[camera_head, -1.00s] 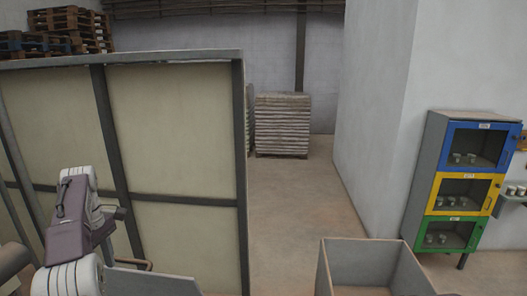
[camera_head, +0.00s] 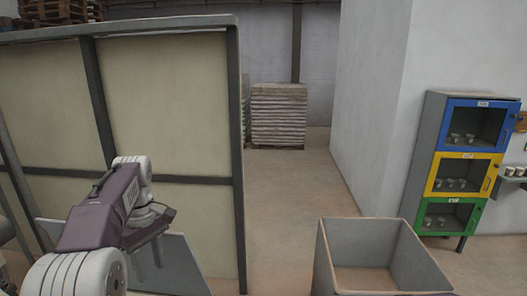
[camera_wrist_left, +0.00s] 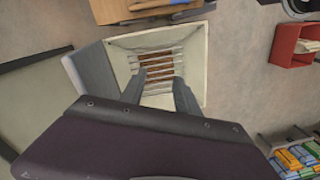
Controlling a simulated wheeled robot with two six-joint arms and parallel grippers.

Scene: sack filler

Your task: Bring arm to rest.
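My left arm comes in from the left in the head view, with a purple link and white joints. My left gripper (camera_head: 150,258) hangs from it, pointing down, in front of the cream panel wall. In the left wrist view its two grey fingers (camera_wrist_left: 160,86) stand apart with nothing between them. Beyond them lies a pale square hopper-like frame (camera_wrist_left: 196,50) with brown slats inside; I cannot tell the distance. My right arm and gripper are in neither view.
A framed cream partition (camera_head: 168,100) stands close behind my left arm. An open grey bin (camera_head: 325,262) is at front right. A cabinet with blue, yellow and green doors (camera_head: 430,150) stands at right. A red bin (camera_wrist_left: 287,45) shows in the wrist view. The floor aisle (camera_head: 290,190) is clear.

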